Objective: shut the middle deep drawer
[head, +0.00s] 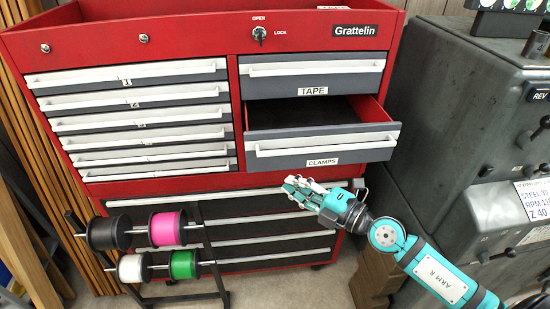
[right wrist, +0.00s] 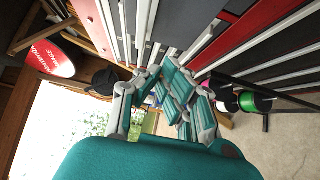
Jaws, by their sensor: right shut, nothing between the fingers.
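The red tool cabinet (head: 240,28) has a right column of deep drawers. The CLAMPS drawer (head: 325,158) is pulled out, and its dark inside looks empty where I can see in. The TAPE drawer (head: 312,88) above it is shut. The open drawer hides the cabinet face directly below it. My right gripper (head: 291,188) is shut and empty, just below the CLAMPS drawer front in the head view, with its fingers pointing left. I cannot tell whether it touches the cabinet. The fingers also show in the right wrist view (right wrist: 168,72), near the drawer fronts. My left gripper is not in view.
A spool rack (head: 205,235) with black, pink, white and green spools stands before the lower left drawers. A grey machine (head: 455,110) stands close on the right. Brown blocks (head: 375,280) sit on the floor between. The column of narrow drawers (head: 130,100) at left is shut.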

